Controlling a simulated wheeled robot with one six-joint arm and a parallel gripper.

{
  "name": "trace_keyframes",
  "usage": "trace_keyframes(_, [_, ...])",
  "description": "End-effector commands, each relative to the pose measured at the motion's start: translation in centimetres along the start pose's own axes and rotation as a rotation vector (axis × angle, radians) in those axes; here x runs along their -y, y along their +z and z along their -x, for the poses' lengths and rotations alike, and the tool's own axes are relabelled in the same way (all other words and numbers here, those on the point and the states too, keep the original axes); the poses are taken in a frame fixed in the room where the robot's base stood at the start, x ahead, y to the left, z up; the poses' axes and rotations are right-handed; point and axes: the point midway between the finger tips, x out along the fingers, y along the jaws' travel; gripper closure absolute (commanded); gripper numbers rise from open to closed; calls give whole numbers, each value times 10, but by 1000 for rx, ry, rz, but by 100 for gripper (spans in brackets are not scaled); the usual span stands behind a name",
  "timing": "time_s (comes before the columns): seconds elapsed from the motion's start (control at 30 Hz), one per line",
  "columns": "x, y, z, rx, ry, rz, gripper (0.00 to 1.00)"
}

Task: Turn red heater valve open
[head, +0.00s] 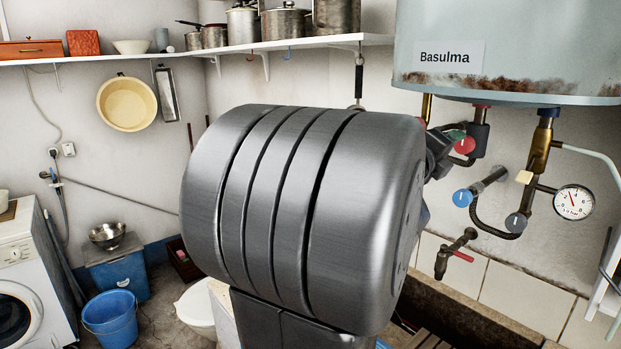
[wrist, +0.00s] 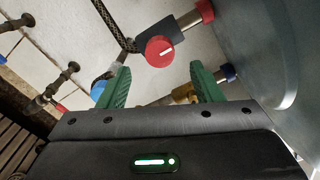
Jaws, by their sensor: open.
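The red heater valve (head: 465,146) is a round red knob on a pipe under the water heater, partly hidden behind my gripper in the head view. In the wrist view the red valve (wrist: 160,51) shows its face with a short white mark, slightly tilted. My gripper (wrist: 160,78) has its two green fingers apart, with nothing between them. In the wrist view the knob appears just beyond the fingertips, roughly centred between them. I cannot tell the exact gap. In the head view my gripper (head: 447,138) is mostly hidden by my arm.
The heater tank (head: 500,50), labelled Basulma, hangs close above. A shelf (head: 330,41) with pots runs behind.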

Motion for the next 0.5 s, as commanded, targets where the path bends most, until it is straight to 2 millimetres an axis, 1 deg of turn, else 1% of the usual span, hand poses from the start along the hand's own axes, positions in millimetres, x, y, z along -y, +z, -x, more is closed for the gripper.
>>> trace_keyframes(0.03, [-1, 1, 10, 4, 0, -1, 41])
trace_keyframes(0.27, [0, 1, 51, 4, 1, -2, 41])
trace_keyframes(0.3, [0, 0, 47, 0, 1, 1, 41])
trace_keyframes(0.5, [-2, -1, 1, -5, 5, 2, 41])
